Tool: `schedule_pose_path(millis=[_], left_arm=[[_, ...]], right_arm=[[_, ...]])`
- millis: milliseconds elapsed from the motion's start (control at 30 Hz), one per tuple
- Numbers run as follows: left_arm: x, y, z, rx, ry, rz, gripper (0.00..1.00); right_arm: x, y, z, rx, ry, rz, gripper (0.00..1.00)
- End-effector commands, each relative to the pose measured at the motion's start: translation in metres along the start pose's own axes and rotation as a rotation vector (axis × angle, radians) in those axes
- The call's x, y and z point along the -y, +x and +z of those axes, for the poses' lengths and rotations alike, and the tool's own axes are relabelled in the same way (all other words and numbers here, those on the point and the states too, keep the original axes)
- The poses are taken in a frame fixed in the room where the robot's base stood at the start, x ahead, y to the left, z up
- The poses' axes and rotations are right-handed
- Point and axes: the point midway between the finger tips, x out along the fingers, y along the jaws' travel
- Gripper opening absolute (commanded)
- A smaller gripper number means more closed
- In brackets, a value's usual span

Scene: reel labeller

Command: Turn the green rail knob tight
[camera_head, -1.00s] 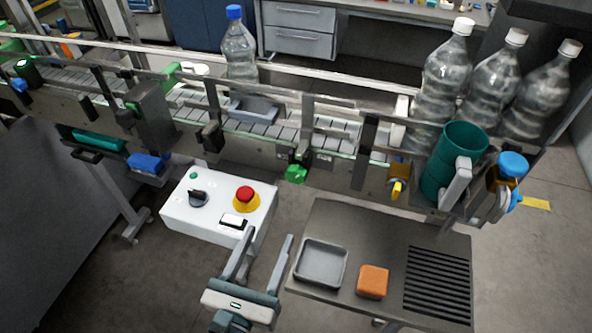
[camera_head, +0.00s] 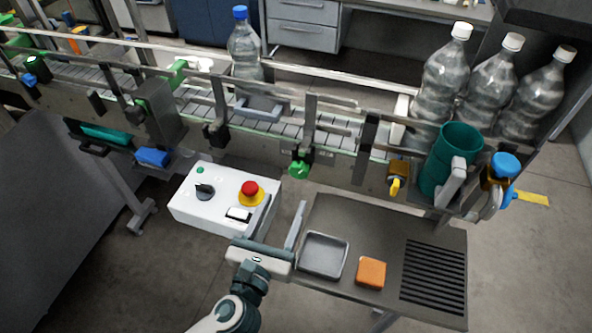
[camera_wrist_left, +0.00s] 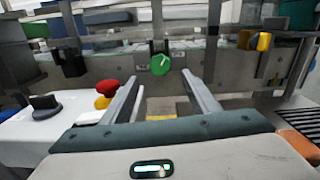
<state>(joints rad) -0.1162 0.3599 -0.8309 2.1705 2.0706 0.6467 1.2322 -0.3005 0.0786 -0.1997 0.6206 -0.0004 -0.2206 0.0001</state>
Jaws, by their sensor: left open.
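The green rail knob (camera_head: 299,169) sits on the front side of the conveyor, below the guide rail, right of the middle of the head view. It also shows in the left wrist view (camera_wrist_left: 160,64), ahead of and between my finger lines, with a pale mark on its face. My left gripper (camera_head: 282,222) is open and empty, its two fingers pointing toward the knob. It is in front of and below the knob, apart from it. In the left wrist view the open fingers (camera_wrist_left: 163,88) frame the space under the knob. My right gripper is not in view.
A white control box (camera_head: 222,200) with a red button (camera_head: 250,188) is just left of my gripper. A steel side table with a grey tray (camera_head: 323,256) and an orange block (camera_head: 371,272) is to the right. A yellow knob (camera_head: 396,184) and teal cup (camera_head: 449,160) are farther right.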

Motion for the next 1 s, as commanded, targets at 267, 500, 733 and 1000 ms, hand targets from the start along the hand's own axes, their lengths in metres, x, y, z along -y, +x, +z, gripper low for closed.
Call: schedule_pose_path(millis=[267, 500, 733, 1000], left_arm=[[0.000, 0.052, 0.004, 0.002, 0.003, 0.001, 0.55], [0.000, 0.085, 0.002, 0.001, 0.002, 0.000, 0.55], [0.000, 0.098, 0.000, 0.000, 0.001, 0.000, 0.55], [0.000, 0.099, 0.000, 0.000, 0.000, 0.000, 0.55]], right_arm=[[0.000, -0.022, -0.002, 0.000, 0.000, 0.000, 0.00], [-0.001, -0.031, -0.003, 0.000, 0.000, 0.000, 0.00], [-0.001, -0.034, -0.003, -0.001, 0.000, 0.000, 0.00], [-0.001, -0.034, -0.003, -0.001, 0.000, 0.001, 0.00]])
